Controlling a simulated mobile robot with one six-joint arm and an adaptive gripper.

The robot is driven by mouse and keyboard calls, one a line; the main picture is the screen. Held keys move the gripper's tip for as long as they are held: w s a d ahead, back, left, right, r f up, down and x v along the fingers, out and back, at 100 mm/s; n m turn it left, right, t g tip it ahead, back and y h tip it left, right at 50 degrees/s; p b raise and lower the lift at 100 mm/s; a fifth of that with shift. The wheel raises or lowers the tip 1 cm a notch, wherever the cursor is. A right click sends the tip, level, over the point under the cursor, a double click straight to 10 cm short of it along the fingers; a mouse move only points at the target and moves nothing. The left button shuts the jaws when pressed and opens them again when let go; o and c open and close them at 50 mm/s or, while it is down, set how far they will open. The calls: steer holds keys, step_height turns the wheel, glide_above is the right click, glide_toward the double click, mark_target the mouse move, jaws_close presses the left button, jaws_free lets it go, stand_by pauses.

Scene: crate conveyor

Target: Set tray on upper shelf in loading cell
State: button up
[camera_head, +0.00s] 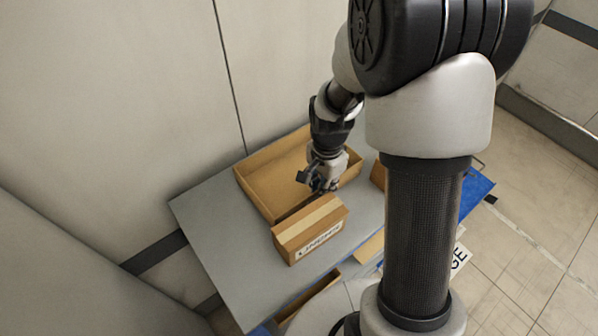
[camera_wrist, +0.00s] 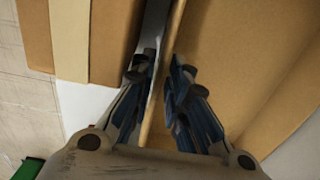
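The tray (camera_head: 258,200) is an open, empty-looking cardboard tray lying on the grey shelf board in the head view. Its inner side also shows in the wrist view (camera_wrist: 235,60). My gripper (camera_head: 318,180) is at the tray's near right wall, pointing down. In the wrist view my gripper (camera_wrist: 162,72) has one finger on each side of that thin wall. The fingers are close together and appear shut on it. The exact contact is partly hidden by the fingertips.
A closed, labelled cardboard box (camera_head: 311,232) stands close in front of the tray, and its taped top shows in the wrist view (camera_wrist: 68,35). Bare grey board (camera_head: 215,225) lies to the left. A wall (camera_head: 110,110) rises behind. Further cardboard (camera_head: 308,296) shows lower down.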

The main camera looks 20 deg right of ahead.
steer(key=shift+s, duration=0.1)
steer(key=shift+c, duration=0.4)
jaws_close()
